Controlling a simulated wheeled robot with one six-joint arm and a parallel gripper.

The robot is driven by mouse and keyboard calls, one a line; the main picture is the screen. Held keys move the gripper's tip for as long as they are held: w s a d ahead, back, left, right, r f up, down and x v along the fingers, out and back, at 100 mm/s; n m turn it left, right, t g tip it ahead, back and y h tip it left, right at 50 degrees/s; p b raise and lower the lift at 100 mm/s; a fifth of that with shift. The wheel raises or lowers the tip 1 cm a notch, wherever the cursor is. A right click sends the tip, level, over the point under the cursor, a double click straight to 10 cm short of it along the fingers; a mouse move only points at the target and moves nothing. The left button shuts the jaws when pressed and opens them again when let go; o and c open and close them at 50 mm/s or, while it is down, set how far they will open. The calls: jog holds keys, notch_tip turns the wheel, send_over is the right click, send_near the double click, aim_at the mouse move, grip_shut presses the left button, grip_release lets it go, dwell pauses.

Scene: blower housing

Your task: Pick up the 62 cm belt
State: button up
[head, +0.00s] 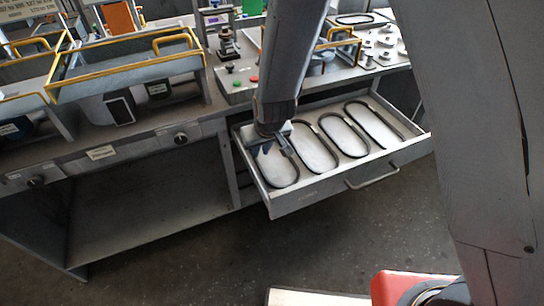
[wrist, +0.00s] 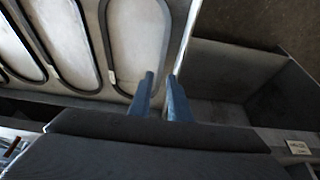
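Several dark belts lie as long loops, side by side, on the pale floor of an open drawer (head: 312,200). The leftmost belt (head: 297,174) is partly hidden by my gripper (head: 279,143) in the head view. The second belt (head: 331,170), third belt (head: 362,156) and one more to the right lie clear. I cannot read any length mark on them. In the wrist view my gripper (wrist: 161,88) shows two blue fingers with a gap and nothing between them. They appear near one end of the nearest belt (wrist: 104,38), which carries a small pale tag.
The drawer's side wall (wrist: 190,35) runs close beside the fingers. Above the drawer is a workbench (head: 228,85) with fixtures and small parts. Yellow-railed trays (head: 125,70) stand at left. An open shelf space (head: 140,205) is left of the drawer.

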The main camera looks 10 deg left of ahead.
aim_at(256, 162)
jog(key=shift+p+x, duration=0.95)
jog(key=shift+x, duration=2.45)
jog(key=shift+s+a, duration=0.1)
grip_shut()
